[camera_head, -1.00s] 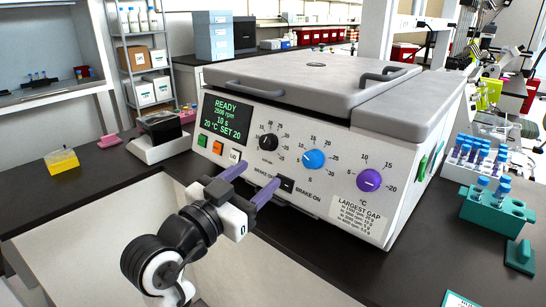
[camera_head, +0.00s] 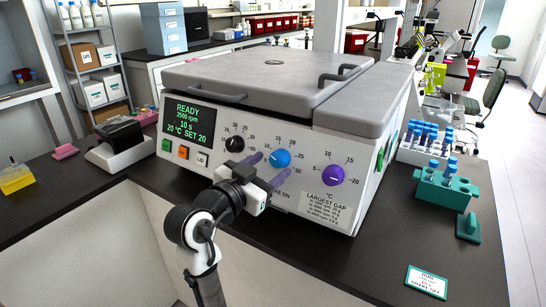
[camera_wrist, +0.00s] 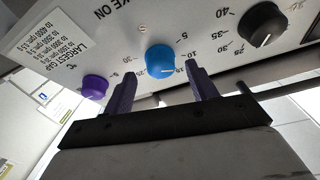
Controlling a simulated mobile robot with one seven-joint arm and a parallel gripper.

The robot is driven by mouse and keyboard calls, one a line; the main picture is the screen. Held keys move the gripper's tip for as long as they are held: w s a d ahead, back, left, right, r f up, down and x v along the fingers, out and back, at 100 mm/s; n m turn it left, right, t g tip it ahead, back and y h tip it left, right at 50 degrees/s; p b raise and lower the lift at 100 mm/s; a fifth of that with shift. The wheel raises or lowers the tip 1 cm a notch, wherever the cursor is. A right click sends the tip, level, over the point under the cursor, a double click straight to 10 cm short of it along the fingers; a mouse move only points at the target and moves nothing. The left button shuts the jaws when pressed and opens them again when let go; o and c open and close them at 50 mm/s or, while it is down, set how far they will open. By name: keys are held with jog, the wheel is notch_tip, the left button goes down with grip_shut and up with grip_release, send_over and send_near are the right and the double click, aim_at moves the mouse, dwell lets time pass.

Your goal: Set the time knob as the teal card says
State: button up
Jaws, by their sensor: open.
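The blue time knob (camera_head: 280,158) is on the front panel of the grey-lidded cell processor (camera_head: 345,222), between the black knob (camera_head: 235,144) and the purple knob (camera_head: 333,175). The screen (camera_head: 188,121) reads READY, 2500 rpm, 10 s, 20 °C SET 20. The teal card (camera_head: 427,281) lies on the bench at the lower right; its small print is not clearly readable. My gripper (camera_head: 274,164) is open, with its purple fingers pointing at the panel around the blue knob. In the wrist view, the blue knob (camera_wrist: 160,58) shows between the fingertips, apart from both.
Green, orange and white buttons (camera_head: 183,152) sit under the screen. A teal tube rack (camera_head: 458,192) and a white rack of blue-capped tubes stand to the right. A yellow box (camera_head: 15,179) is at the far left.

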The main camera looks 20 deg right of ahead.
jog(key=shift+x, duration=1.2)
jog(key=c, duration=1)
jog(key=shift+f, duration=0.1)
jog(key=shift+m, duration=0.3)
jog(key=m+b, duration=0.2)
jog(key=m+g+b, duration=0.1)
jog(key=m+b, duration=0.1)
jog(key=shift+w+a+f, duration=0.1)
jog(key=shift+w+a, duration=0.05)
jog(key=shift+w, duration=0.05)
jog(key=m+g+b, duration=0.1)
jog(key=m+b, duration=0.1)
jog(key=m, duration=0.1)
jog(key=m+g+b, duration=0.1)
jog(key=m+b, duration=0.1)
jog(key=shift+r+m+g+b, duration=0.25)
jog(key=shift+m+g+b, duration=0.05)
jog(key=shift+m+b, duration=0.1)
jog(key=shift+m, duration=0.3)
